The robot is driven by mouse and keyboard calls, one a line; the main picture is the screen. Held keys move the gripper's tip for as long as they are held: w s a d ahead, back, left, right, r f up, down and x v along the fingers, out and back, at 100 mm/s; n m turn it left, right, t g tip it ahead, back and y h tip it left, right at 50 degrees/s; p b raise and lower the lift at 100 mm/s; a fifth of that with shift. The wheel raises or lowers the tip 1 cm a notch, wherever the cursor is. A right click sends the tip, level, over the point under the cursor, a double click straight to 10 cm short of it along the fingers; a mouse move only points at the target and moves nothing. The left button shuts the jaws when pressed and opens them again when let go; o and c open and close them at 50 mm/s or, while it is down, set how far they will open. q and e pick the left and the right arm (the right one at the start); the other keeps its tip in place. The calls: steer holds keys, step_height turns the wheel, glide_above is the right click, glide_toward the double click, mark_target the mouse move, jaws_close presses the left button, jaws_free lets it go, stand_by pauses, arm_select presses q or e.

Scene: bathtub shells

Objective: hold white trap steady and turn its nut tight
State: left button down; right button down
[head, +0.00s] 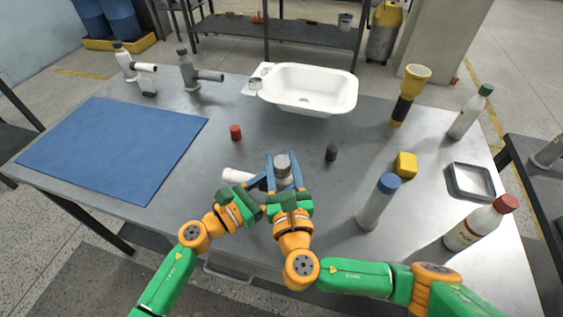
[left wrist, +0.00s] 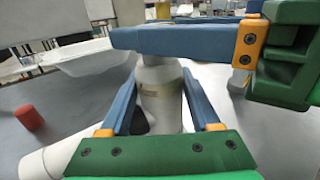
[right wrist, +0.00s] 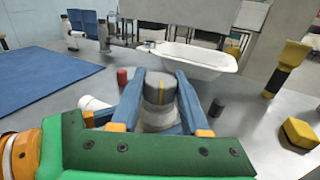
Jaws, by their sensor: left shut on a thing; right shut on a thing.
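The white trap stands on the grey table, its side pipe (head: 237,175) pointing left. The pipe also shows in the left wrist view (left wrist: 45,160) and the right wrist view (right wrist: 92,103). The grey nut (head: 282,160) is on top; in the right wrist view the nut (right wrist: 158,88) bears a yellow mark. My right gripper (head: 283,165) is shut on the nut, one finger on each side. My left gripper (left wrist: 162,88) is shut on the trap body (left wrist: 161,110) below the nut. My right gripper's finger hides the nut in the left wrist view.
A red cap (head: 235,132) and a dark plug (head: 331,152) stand close by. A white basin (head: 310,88) is behind. A blue-capped bottle (head: 377,203) and a yellow block (head: 405,164) are at right. A blue mat (head: 113,145) lies at left.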

mark_target(289, 168)
steer(key=n+g+y, duration=0.1)
steer(key=n+y, duration=0.2)
steer(key=y, duration=0.1)
steer(key=n+g+y, duration=0.2)
steer(key=n+y, duration=0.1)
steer(key=y, duration=0.1)
steer(key=shift+w+d+y, duration=0.1)
steer(key=shift+d+y, duration=0.1)
steer(key=shift+y, duration=0.2)
arm_select(q)
steer(key=shift+d, duration=0.1)
arm_select(e)
steer(key=n+g+y, duration=0.3)
steer(key=shift+a+r+g, duration=0.3)
steer(key=shift+a, duration=0.1)
arm_select(q)
steer(key=shift+s+f, duration=0.1)
arm_select(e)
steer(key=shift+d+f+n+g+y, duration=0.1)
steer(key=shift+n+g+y, duration=0.2)
steer(key=shift+y, duration=0.1)
steer(key=shift+d+f, duration=0.1)
steer(key=shift+d, duration=0.1)
steer(key=shift+c, duration=1.9)
jaws_free()
steer(key=shift+f, duration=0.1)
steer(key=v, duration=0.7)
steer(key=shift+s+d, duration=0.25)
